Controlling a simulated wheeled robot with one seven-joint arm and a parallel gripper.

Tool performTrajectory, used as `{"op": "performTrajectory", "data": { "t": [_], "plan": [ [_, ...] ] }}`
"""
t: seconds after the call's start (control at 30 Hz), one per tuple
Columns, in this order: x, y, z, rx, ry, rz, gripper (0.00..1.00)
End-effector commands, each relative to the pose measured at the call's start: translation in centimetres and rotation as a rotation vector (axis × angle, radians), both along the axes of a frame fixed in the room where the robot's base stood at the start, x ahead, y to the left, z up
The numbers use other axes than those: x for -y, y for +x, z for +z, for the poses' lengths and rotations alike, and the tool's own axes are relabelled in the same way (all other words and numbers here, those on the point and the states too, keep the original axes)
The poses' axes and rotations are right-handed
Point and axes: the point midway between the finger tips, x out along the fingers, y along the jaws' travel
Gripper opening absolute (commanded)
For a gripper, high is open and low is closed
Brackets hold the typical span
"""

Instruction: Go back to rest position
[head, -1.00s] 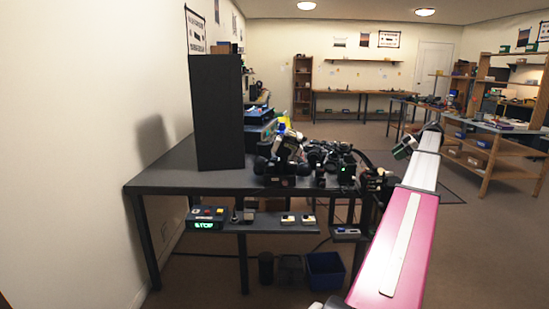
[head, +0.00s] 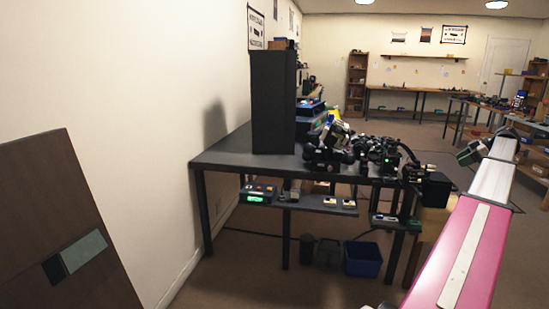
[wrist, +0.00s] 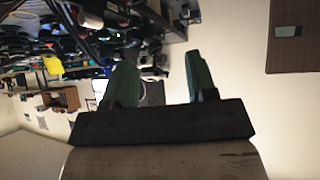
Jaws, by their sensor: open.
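My gripper shows in the wrist view (wrist: 160,85), with two green fingers standing wide apart and nothing between them. In the head view my pink and white arm reaches up the right side, and the end of it is small and partly hidden from clear view. The dark workbench (head: 225,158) stands ahead, left of my arm, with black equipment (head: 325,155) crowded on its top. My gripper touches nothing that I can see.
A tall black panel (head: 273,105) stands on the bench. A brown board (head: 65,225) is at the left. A blue bin (head: 362,259) sits under the bench. A shelf (head: 320,203) with small devices hangs below the top. The floor in front is clear.

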Motion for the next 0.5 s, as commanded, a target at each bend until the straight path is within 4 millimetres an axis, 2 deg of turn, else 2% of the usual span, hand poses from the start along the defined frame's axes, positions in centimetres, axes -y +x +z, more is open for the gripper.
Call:
{"op": "performTrajectory", "data": {
  "t": [0.07,0.33,0.5],
  "plan": [
    [-0.3,0.1,-0.2,-0.003,0.001,-0.001,0.52],
    [-3.7,1.0,-2.7,-0.077,0.004,-0.04,0.52],
    [-6.9,1.7,-5.1,-0.144,0.004,-0.077,0.52]
  ]
}}
